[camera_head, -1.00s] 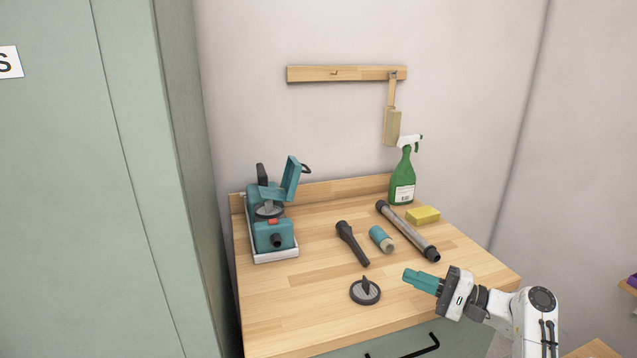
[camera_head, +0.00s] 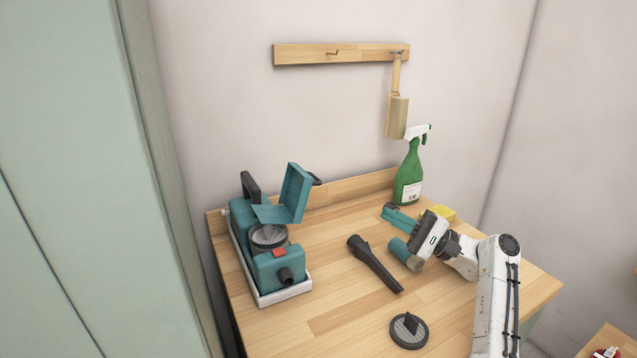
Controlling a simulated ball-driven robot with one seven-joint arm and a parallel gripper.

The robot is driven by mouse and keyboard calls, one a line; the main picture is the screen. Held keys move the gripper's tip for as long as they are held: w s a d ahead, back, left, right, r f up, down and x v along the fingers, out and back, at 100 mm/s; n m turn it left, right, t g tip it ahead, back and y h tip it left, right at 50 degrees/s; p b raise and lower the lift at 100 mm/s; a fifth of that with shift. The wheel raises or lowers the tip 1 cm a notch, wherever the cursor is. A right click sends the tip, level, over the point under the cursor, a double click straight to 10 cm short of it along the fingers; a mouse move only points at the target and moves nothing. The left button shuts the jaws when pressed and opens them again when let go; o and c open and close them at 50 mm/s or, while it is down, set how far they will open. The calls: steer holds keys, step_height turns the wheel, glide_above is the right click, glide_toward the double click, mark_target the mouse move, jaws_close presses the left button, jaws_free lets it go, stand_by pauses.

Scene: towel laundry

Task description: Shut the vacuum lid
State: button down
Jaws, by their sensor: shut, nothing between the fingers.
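The teal vacuum (camera_head: 274,268) stands in a white tray (camera_head: 285,296) at the left of the worktop. Its teal lid (camera_head: 296,193) is open and stands tilted up at the back right of the body. A round grey part (camera_head: 269,236) shows in the opening below it. My gripper (camera_head: 388,213) has teal fingers that look shut with nothing in them. It is above the worktop, to the right of the lid and clearly apart from it, pointing left.
A green spray bottle (camera_head: 410,176) stands at the back, with a yellow sponge (camera_head: 446,213) partly behind my gripper. A hook rail (camera_head: 340,54) holds a hanging brush.

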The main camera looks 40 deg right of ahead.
steer(key=w, duration=0.1)
steer(key=p, duration=0.3)
glide_toward(319, 180)
steer(key=w+d, duration=0.2)
steer(key=w, duration=0.1)
steer(key=a, duration=0.1)
steer(key=w+a+r+p, duration=0.1)
steer(key=a, duration=0.1)
steer(key=shift+w, duration=0.2)
steer(key=shift+w+a+r, duration=0.1)
steer(key=shift+w+a, duration=0.05)
steer(key=shift+a, duration=0.25)
steer(key=shift+w+a+r, duration=0.1)
steer(key=shift+r, duration=0.05)
